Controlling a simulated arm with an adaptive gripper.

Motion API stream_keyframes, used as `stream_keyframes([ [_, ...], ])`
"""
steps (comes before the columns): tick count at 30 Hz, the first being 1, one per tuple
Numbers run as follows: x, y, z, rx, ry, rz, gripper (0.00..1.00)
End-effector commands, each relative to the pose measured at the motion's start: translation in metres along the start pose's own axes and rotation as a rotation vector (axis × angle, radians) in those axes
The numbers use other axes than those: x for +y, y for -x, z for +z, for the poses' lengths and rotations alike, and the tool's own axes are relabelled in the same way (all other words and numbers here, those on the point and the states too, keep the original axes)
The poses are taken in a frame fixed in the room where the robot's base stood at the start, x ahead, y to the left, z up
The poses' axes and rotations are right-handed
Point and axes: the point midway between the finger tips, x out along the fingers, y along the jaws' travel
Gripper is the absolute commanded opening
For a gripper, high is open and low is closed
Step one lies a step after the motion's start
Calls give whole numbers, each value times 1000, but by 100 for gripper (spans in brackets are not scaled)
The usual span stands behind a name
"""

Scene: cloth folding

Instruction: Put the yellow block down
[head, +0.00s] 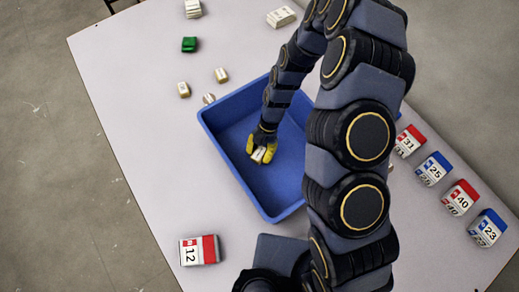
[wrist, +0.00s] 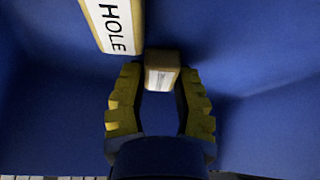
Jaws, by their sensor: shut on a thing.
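My gripper (head: 262,152) has yellow fingers and is down inside the blue bin (head: 230,162). It is shut on a small tan-yellow block (head: 259,154) with a white label. In the wrist view, the block (wrist: 162,72) sits at the tips of the gripper (wrist: 160,85), between the two fingers. A longer tan block with the word HOLE (wrist: 115,25) lies just beyond it, at the upper left of the wrist view. Whether the held block touches the bin floor, I cannot tell.
Small tan blocks (head: 221,75) and a green block (head: 189,44) lie left of and behind the bin. A red-and-white box marked 12 (head: 199,250) is in front. Numbered red and blue boxes (head: 433,169) line the right. My arm hides the bin's right part.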

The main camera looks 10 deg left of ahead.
Motion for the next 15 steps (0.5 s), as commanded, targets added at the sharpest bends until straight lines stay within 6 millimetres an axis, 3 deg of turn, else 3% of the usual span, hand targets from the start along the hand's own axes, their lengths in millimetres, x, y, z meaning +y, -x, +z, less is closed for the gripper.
stream_keyframes([
  [10,0,-3,1,0,1,0,4],
  [11,0,-2,1,0,1,1,43],
  [12,0,-2,1,-1,1,1,51],
  [15,0,-2,1,0,1,0,51],
])
